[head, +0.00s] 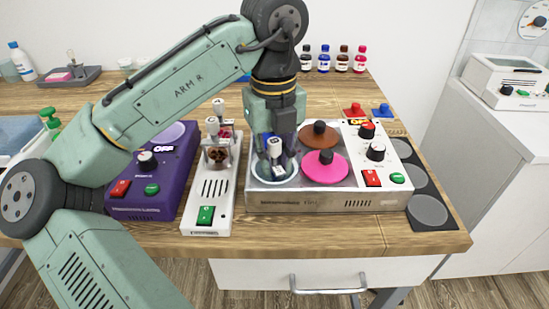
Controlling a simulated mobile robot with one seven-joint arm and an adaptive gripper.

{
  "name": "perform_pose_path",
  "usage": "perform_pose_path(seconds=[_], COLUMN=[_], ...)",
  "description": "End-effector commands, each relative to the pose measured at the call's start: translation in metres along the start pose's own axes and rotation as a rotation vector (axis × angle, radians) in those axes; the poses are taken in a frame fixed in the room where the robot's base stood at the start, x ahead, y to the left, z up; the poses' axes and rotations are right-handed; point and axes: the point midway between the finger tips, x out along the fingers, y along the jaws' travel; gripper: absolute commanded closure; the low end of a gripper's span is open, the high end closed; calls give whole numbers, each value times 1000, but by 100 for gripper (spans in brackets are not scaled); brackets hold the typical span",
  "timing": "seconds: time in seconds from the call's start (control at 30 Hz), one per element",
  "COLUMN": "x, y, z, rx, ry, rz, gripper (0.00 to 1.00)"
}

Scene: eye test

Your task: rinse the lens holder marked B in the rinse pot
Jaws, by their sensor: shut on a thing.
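My gripper (277,157) points down over the front-left opening of the silver and white pot unit (310,202). It is shut on a lens holder with a pale knob (274,147); I cannot read a letter on it. The holder's lower end lies within the outline of an open round pot with a pale rim (260,183). I cannot tell how deep it is, or whether this pot is the rinse pot. My fingers hide part of the pot. Two similar pale-knobbed holders (218,106) (212,124) stand in the narrow white unit to the left.
A brown lid (319,134) and a pink lid (325,167) cover openings close to the right. A purple device (150,197) is left of the white unit (208,190). Small bottles (324,60) stand behind. A dark mat with grey discs (428,210) lies at the right edge.

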Motion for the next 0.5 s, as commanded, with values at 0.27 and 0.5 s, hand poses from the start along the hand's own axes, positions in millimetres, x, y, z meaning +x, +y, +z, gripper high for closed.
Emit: perform_pose_path(seconds=[0.27, 0.5], x=[4, 7], y=[0, 0], z=[0, 0], rx=[0, 0], ry=[1, 1], rz=[0, 0], gripper=[100, 100])
